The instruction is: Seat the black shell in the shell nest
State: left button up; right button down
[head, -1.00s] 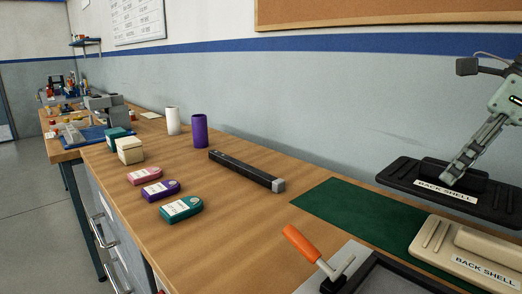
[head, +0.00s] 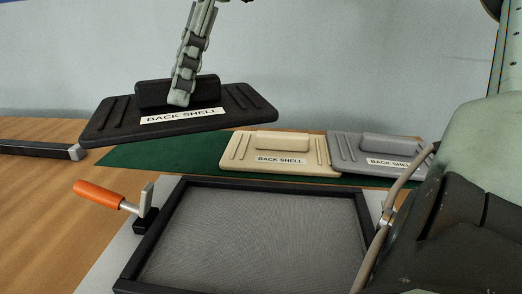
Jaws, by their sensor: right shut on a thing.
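The black shell (head: 247,105), labelled BACK SHELL, hangs above the left part of the green mat, slightly tilted. My right gripper (head: 180,96) is shut on the raised block of the black shell and holds it up. The shell nest (head: 150,236) appears to be the black-framed grey bed in front, and it is empty. An orange-handled clamp (head: 100,194) stands at its left side. The nest's lower edge is cut off by the picture, and its right side is partly hidden by my arm. My left gripper is not in view.
A beige shell (head: 240,176) and a grey shell (head: 345,152), both labelled BACK SHELL, lie side by side on the green mat (head: 150,156) behind the nest. A dark bar (head: 38,149) lies on the wooden table at left.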

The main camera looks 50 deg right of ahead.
aim_at(198, 234)
jog(key=j+z, duration=0.45)
jog(key=k+j+z, duration=0.1)
jog(key=j+z, duration=0.35)
jog(key=l, duration=0.1)
